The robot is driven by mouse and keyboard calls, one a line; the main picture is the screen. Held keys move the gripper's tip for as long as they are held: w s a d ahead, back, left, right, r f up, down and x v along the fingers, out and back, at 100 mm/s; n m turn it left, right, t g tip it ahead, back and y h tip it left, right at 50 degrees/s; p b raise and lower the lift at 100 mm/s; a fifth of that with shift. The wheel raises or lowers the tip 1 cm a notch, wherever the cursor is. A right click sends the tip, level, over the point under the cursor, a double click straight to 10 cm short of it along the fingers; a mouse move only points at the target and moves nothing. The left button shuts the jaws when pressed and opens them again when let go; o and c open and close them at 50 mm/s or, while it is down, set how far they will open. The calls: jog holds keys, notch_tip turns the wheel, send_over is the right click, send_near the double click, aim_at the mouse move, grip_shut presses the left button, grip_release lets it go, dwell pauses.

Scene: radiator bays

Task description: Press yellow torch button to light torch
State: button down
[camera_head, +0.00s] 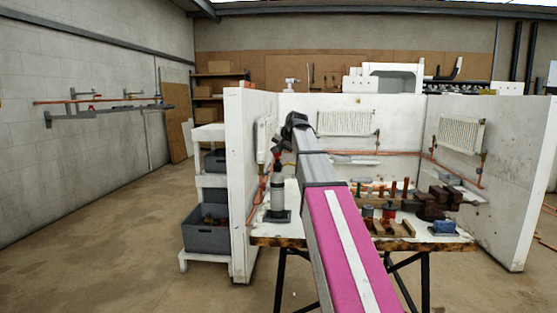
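A torch with a grey cylinder (277,192) stands upright at the left end of the workbench (340,238), on a dark base. Its dark head, with a small reddish part, is just above. The yellow button is too small to make out clearly. My arm reaches forward from the bottom of the view, and my gripper (291,133) is at its far end, dark and small. In the picture it is just above and slightly right of the torch's top. I cannot tell whether it touches the torch, or whether its fingers are open or shut.
The bench also holds wooden racks, copper-coloured pieces, dark blocks and a blue item (444,227). White partition walls with radiators (346,123) and copper pipes enclose it behind and at both sides. A white shelf with grey bins (207,238) stands left. The floor further left is clear.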

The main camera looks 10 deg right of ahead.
jog(key=shift+f, duration=0.15)
jog(key=shift+f, duration=0.3)
jog(key=shift+f, duration=0.4)
dwell(1.0)
jog(key=shift+r, duration=0.85)
jog(key=shift+r, duration=0.1)
jog(key=shift+r, duration=2.4)
